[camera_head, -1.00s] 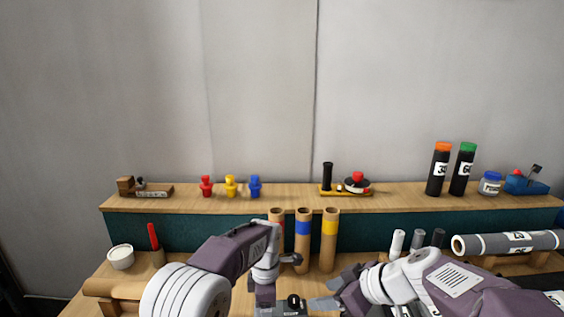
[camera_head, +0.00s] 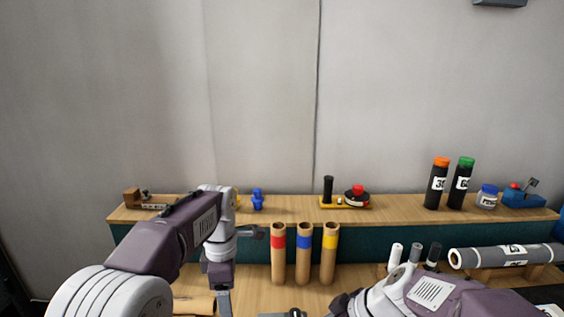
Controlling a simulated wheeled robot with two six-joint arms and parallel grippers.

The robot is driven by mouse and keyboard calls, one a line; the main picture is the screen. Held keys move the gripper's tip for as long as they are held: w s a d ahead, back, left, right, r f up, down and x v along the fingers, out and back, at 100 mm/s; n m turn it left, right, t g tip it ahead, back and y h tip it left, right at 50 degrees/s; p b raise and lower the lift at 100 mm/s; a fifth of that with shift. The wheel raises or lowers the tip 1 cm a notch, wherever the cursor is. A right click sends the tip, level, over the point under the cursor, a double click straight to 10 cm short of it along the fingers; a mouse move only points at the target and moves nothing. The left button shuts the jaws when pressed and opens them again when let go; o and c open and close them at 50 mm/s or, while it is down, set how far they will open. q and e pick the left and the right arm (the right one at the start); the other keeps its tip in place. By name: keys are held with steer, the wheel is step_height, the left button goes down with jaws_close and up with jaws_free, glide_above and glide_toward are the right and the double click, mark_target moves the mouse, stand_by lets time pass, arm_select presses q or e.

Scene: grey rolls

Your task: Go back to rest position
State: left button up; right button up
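My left arm comes in from the left and rises in front of the shelf. Its gripper (camera_head: 223,302) hangs down over the bench near the bottom edge, partly cut off. I cannot tell whether it is open or shut. My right gripper (camera_head: 340,308) is low in the picture, its tips cut off or hard to make out at the bottom edge. Nothing is visibly held by either.
The wooden shelf (camera_head: 290,210) holds a blue figure (camera_head: 258,200), a black-and-red device (camera_head: 356,196), two dark bottles (camera_head: 437,185), a jar (camera_head: 487,197) and a blue device (camera_head: 522,197).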

arm_select(q)
steer(key=s+a+f+m+p, duration=0.1)
steer(key=s+a+f+m, duration=0.1)
steer(key=s+f+m, duration=0.3)
steer(key=s+a+f+m+t+p, duration=0.1)
steer(key=s+a+f+m+p, duration=0.1)
steer(key=s+f+m, duration=0.3)
steer(key=s+a+m, duration=0.1)
steer(key=s+m, duration=0.3)
steer(key=m, duration=0.5)
steer(key=shift+s+a+f, duration=0.15)
steer(key=shift+s+f, duration=0.05)
arm_select(e)
steer(key=s+d+f+m+g+h, duration=0.2)
steer(key=s+d+f+m+h, duration=0.3)
steer(key=s+d+m, duration=0.3)
steer(key=d+f+m, duration=0.1)
steer(key=m, duration=0.1)
steer(key=shift+s+d+m+h, duration=0.25)
steer(key=shift+s+m+h, duration=0.05)
steer(key=shift+s, duration=0.05)
arm_select(q)
steer(key=shift+s, duration=0.15)
arm_select(e)
steer(key=shift+s, duration=0.1)
